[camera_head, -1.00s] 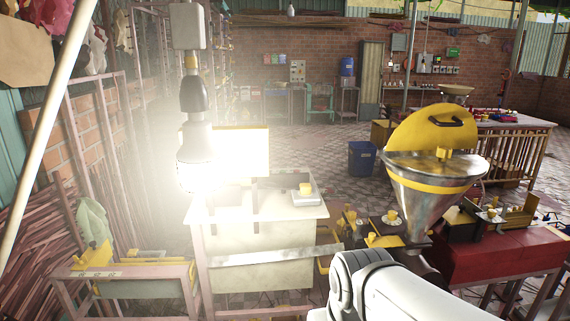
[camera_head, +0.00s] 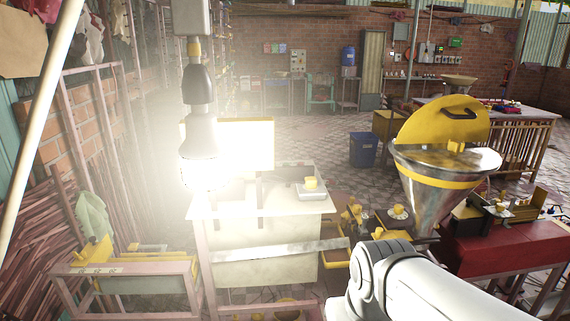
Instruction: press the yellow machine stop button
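A yellow-trimmed metal hopper machine with a raised yellow lid (camera_head: 438,121) and a funnel (camera_head: 428,200) stands right of centre. Yellow parts (camera_head: 393,248) show low beside it, partly hidden by my arm. I cannot make out a stop button on it. A white scale-like box with a yellow cup (camera_head: 311,183) on top sits on the pale table at centre. My white arm link crosses the lower right, in front of the machine's lower part. My gripper is not in view.
A glaring lamp (camera_head: 203,140) hangs left of centre and washes out what is behind it. A red bench (camera_head: 500,250) stands at the right. A pale table (camera_head: 262,262) is at centre. A blue bin (camera_head: 363,150) stands on the open tiled floor (camera_head: 345,180).

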